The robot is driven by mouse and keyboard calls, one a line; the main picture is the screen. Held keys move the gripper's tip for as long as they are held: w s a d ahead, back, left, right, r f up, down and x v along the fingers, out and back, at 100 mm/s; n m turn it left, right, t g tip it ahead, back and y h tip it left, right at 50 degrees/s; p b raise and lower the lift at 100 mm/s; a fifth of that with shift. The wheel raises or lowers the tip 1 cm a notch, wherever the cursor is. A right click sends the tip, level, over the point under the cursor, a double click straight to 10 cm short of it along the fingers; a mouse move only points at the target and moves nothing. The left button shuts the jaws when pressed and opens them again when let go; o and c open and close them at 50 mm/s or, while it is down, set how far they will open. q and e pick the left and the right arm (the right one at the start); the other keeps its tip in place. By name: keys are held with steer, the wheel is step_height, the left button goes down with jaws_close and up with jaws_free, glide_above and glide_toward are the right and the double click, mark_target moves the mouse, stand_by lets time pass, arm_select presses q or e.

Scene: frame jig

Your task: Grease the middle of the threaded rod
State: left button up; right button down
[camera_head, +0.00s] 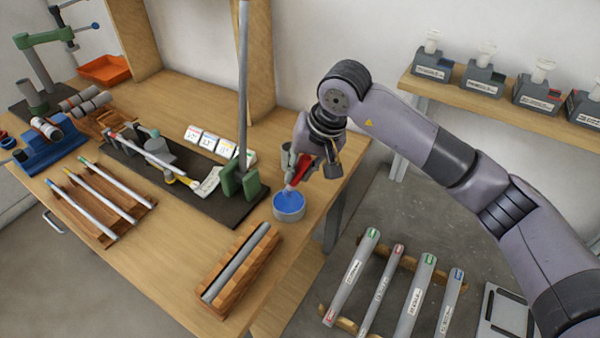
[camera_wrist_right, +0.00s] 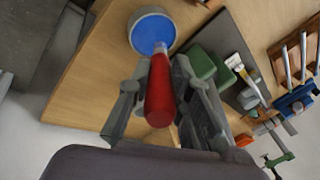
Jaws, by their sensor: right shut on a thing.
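My right gripper (camera_head: 302,168) is shut on the red handle of a brush (camera_wrist_right: 160,95), with a finger on each side of it. The brush points down at a round tin (camera_head: 289,209) of blue grease near the table's right edge. Its tip is at or just above the grease; I cannot tell if it touches. The tin (camera_wrist_right: 151,33) also shows beyond the handle in the wrist view. A grey rod (camera_head: 238,262) lies in a wooden cradle (camera_head: 214,299) at the table's front. Its thread is too small to make out. My left gripper is not in view.
Several thin rods rest on a wooden rack (camera_head: 97,222). Bare tabletop (camera_head: 165,270) lies left of the cradle.

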steer(key=shift+r+p, duration=0.6)
steer(key=shift+r, duration=1.75)
steer(key=shift+d, duration=0.1)
